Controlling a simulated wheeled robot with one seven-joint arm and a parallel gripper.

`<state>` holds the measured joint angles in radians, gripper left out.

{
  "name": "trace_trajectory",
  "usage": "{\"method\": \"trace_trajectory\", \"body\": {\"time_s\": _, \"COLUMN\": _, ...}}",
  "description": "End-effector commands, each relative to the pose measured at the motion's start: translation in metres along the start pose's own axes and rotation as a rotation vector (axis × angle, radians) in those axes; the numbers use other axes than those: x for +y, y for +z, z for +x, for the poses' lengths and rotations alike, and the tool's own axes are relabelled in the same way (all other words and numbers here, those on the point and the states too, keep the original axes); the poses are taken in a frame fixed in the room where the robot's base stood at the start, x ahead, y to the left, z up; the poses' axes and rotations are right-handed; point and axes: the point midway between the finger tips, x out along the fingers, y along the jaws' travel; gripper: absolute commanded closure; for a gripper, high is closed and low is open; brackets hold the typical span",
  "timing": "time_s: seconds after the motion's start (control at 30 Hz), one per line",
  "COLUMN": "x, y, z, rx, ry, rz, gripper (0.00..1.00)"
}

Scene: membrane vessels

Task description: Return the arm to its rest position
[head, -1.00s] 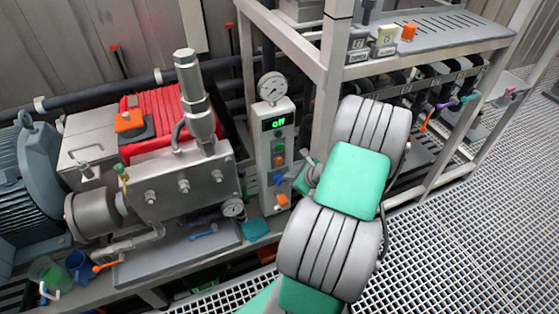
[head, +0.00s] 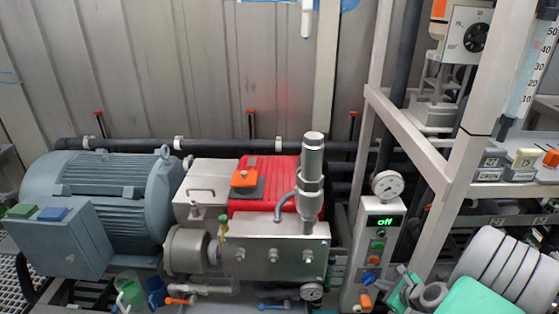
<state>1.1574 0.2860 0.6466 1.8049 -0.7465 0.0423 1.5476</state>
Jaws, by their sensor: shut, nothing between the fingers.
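My arm (head: 497,262), with grey ribbed joints and green covers, shows at the lower right and is cut off by the bottom edge. Its end with my gripper (head: 402,283) is small and partly hidden, beside the right side of the control box (head: 377,245). The gripper is shut and nothing shows in it. The box carries a green "off" display (head: 380,221), several coloured buttons and a round gauge (head: 388,184) on top. I cannot tell whether the gripper touches the box.
A blue-grey motor (head: 105,200) and a steel pump block (head: 275,255) with a red cover (head: 285,185) fill the left and middle. A shelf frame (head: 412,135) stands close to my arm at the right. Cups (head: 130,290) sit at the lower left.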

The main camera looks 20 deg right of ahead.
Motion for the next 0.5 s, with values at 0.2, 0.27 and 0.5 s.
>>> {"method": "trace_trajectory", "body": {"time_s": 0.2, "x": 0.086, "y": -0.036, "z": -0.011, "rx": 0.015, "ry": 0.322, "rz": -0.588, "gripper": 1.00}}
{"method": "trace_trajectory", "body": {"time_s": 0.27, "x": 0.117, "y": -0.047, "z": -0.022, "rx": -0.002, "ry": 0.430, "rz": -0.704, "gripper": 1.00}}
{"method": "trace_trajectory", "body": {"time_s": 0.5, "x": 0.189, "y": -0.066, "z": -0.103, "rx": -0.121, "ry": 0.808, "rz": -1.098, "gripper": 1.00}}
